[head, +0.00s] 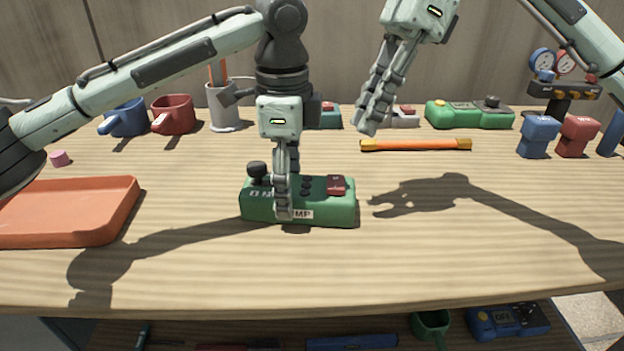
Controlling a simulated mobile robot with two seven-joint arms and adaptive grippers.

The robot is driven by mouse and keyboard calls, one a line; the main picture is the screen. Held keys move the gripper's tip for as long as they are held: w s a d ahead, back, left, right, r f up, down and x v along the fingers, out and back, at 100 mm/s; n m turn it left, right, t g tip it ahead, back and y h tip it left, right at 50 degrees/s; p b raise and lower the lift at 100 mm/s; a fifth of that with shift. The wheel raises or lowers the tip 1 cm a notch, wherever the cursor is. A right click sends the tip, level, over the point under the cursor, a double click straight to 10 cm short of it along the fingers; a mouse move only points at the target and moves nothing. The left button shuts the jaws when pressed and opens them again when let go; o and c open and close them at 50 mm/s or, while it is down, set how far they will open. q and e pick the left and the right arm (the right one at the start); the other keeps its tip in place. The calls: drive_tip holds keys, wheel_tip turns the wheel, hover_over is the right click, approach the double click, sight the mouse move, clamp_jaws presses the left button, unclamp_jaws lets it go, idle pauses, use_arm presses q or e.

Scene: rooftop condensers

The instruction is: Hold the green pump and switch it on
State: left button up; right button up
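The green pump (325,212) lies flat on the middle of the table. It has a black knob at its left, a red switch (336,185) at its right end, and a front label partly hidden by my finger. My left gripper (284,200) points down over the pump, left of its middle. One finger lies against the front face; the other is mostly hidden behind, and the fingers appear closed across the body. My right gripper (370,115) hangs in the air behind and right of the pump, empty, its fingers apart as its shadow shows.
An orange tray (70,240) stands at left. An orange bar (415,145) lies behind the pump. Another green device (470,115), mugs (173,115) and a gauge stand (560,90) line the back. The table front is clear.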

drive_tip(key=shift+s+d+f+m+y, duration=0.15)
drive_tip(key=shift+f+m+y, duration=0.3)
drive_tip(key=shift+m, duration=0.35)
clamp_jaws()
drive_tip(key=s+d+n+t+y, duration=0.1)
drive_tip(key=d+n+y, duration=0.3)
drive_tip(key=n, duration=1.3)
drive_tip(key=s+d+f+n+t+y, duration=0.1)
drive_tip(key=n+y, duration=0.4)
drive_tip(key=n, duration=1.1)
drive_tip(key=d+t, duration=0.1)
drive_tip(key=d, duration=0.1)
drive_tip(key=shift+s+d+f+n+t+y, duration=0.2)
drive_tip(key=shift+d+n+t+y, duration=0.1)
drive_tip(key=shift+d+n+y, duration=0.1)
